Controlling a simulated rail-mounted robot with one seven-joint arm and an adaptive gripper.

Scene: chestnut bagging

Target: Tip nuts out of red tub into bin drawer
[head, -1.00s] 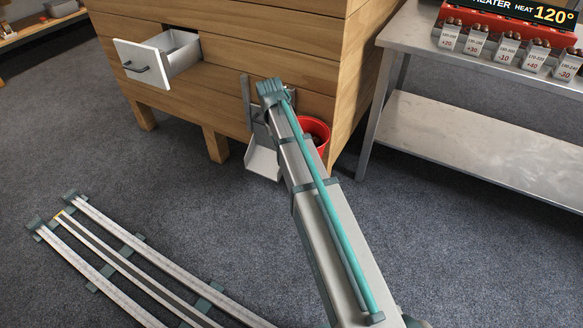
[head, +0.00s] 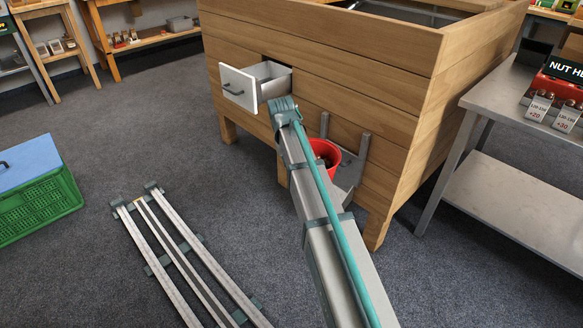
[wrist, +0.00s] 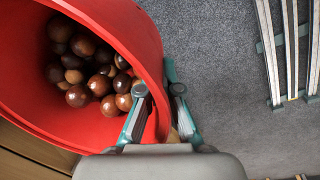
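The red tub (head: 319,146) shows beside my arm in the head view, in front of the wooden cabinet, right of and below the drawer. In the wrist view the tub (wrist: 135,28) is close and tilted, with several brown chestnuts (wrist: 95,75) inside. My gripper (wrist: 158,92) is shut on the tub's rim, one finger inside and one outside the wall. In the head view my arm hides the gripper. The white bin drawer (head: 240,88) is pulled out of the cabinet's front. Its visible inside looks empty; part of its floor is hidden.
The wooden cabinet (head: 400,130) has a grey metal bracket (head: 352,165) at its lower front. A steel table (head: 500,110) stands at right. A green crate (head: 40,205) and floor rails (head: 185,250) lie at left. Carpet between them is clear.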

